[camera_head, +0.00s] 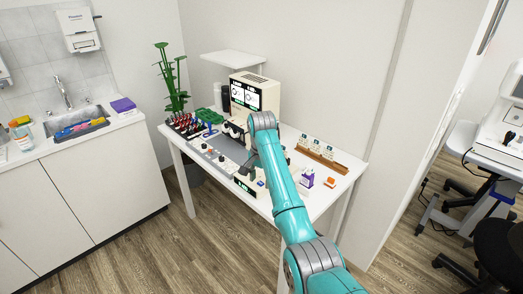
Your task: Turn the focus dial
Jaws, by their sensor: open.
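A long grey control panel (229,168) lies along the front left of the white table, with several small knobs on it. A dark round knob (221,158) sits near its middle; I cannot tell which knob is the focus dial. My turquoise arm reaches over the table and bends down at its grey joint. My gripper (247,171) seems to be the dark part low beside the arm, near the panel's right end. It is small and partly hidden by the arm. It is open, and I see nothing held in it. I cannot tell whether it touches a knob.
A cream machine with a lit screen (247,95) stands at the table's back. A rack of dark, red-topped bottles (185,125) and a green plant (171,80) are at the left. A wooden card holder (321,160) and a purple box (307,178) are at the right.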

